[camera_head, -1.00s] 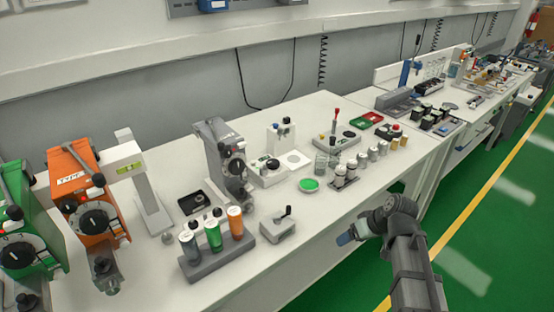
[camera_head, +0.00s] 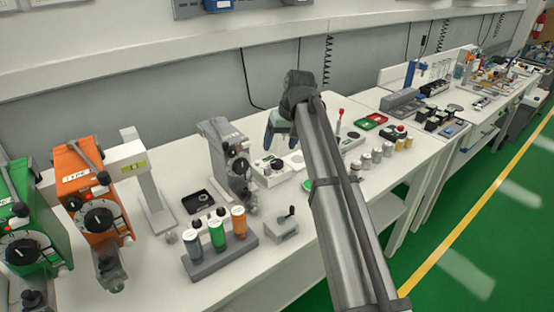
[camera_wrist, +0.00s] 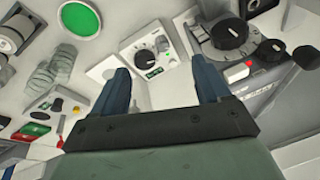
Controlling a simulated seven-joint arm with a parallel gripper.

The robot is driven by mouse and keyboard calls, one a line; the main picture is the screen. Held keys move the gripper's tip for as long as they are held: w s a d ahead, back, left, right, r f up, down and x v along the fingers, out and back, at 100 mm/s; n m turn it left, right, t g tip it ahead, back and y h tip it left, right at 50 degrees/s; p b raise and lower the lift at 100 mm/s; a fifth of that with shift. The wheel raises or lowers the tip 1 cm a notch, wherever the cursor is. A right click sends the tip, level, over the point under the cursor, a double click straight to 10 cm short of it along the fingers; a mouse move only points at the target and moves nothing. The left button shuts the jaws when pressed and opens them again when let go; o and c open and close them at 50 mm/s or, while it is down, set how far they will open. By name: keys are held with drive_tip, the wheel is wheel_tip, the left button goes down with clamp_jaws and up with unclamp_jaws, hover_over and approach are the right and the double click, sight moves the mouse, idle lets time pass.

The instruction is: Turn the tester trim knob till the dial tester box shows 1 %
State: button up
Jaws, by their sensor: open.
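The dial tester box (camera_wrist: 172,73) is a small white box in the upper middle of the wrist view. I cannot tell which part is the trim knob.
A grey device with black knobs (camera_wrist: 229,33) stands close beside the box. A green disc (camera_wrist: 79,19) and a row of small cylinders lie on the other side. In the head view, a rack of coloured bottles (camera_head: 215,258) and a small crank box (camera_head: 286,227) stand nearer the front edge.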

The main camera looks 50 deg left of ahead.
sight(277, 161)
drive_tip(key=w+a+m+t+h, duration=0.1)
drive_tip(key=w+a+m+h, duration=0.2)
drive_tip(key=w+a+m, duration=0.35)
drive_tip(key=shift+n, duration=0.65)
drive_tip(key=f, duration=0.4)
drive_tip(key=s+a+f, duration=0.1)
drive_tip(key=f, duration=0.3)
drive_tip(key=s+f, duration=0.1)
drive_tip(key=f, duration=0.3)
drive_tip(key=shift+a+f, duration=0.15)
drive_tip(key=shift+f, duration=0.25)
drive_tip(key=shift+c, duration=0.4)
drive_tip(key=c, duration=1)
drive_tip(key=shift+o, duration=0.2)
drive_tip(key=shift+m, duration=0.3)
drive_tip(key=m, duration=0.3)
drive_tip(key=shift+m, duration=1.7)
